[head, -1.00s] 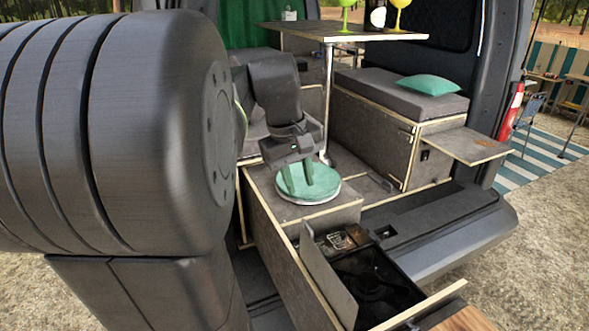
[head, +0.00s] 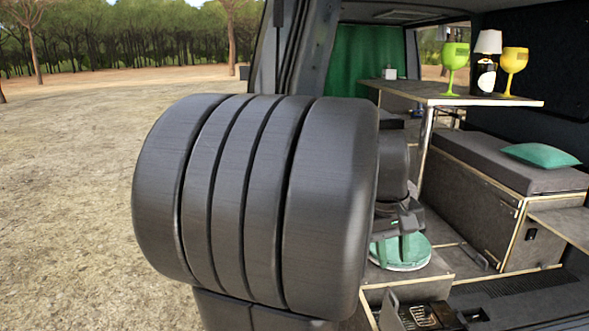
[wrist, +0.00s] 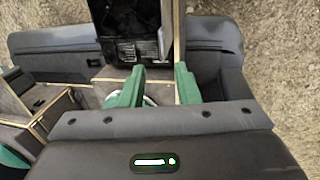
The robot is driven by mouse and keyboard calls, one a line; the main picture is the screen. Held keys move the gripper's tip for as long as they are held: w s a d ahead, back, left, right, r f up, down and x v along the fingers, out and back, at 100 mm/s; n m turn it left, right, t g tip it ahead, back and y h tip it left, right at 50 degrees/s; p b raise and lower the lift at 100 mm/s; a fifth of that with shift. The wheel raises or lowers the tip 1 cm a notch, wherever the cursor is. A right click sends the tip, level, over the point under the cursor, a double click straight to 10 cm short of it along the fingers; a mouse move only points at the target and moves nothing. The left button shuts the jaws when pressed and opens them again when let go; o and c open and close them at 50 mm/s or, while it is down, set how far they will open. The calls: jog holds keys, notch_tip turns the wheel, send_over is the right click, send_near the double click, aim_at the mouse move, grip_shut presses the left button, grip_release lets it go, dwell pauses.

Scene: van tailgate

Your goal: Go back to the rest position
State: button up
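My gripper (head: 402,240) is partly hidden behind my large dark arm link in the head view. In the wrist view my gripper (wrist: 159,70) has its two green fingers apart, with nothing clearly held between them. A round green plate-like disc with a pale rim (head: 400,262) lies on the grey box top just below the fingers. I cannot tell whether the fingers touch the disc.
A table (head: 440,97) carries a green goblet (head: 455,62), a yellow goblet (head: 513,66) and a bottle-like lamp (head: 486,62). A bench with a teal cushion (head: 540,155) stands at right. An open drawer with a black bin (wrist: 128,22) is near the gripper. Open gravel lies left.

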aim_at(394, 296)
jog(key=f, duration=0.3)
jog(key=d+f, duration=0.1)
jog(key=f, duration=0.6)
jog(key=shift+d+f, duration=0.1)
jog(key=shift+d, duration=0.3)
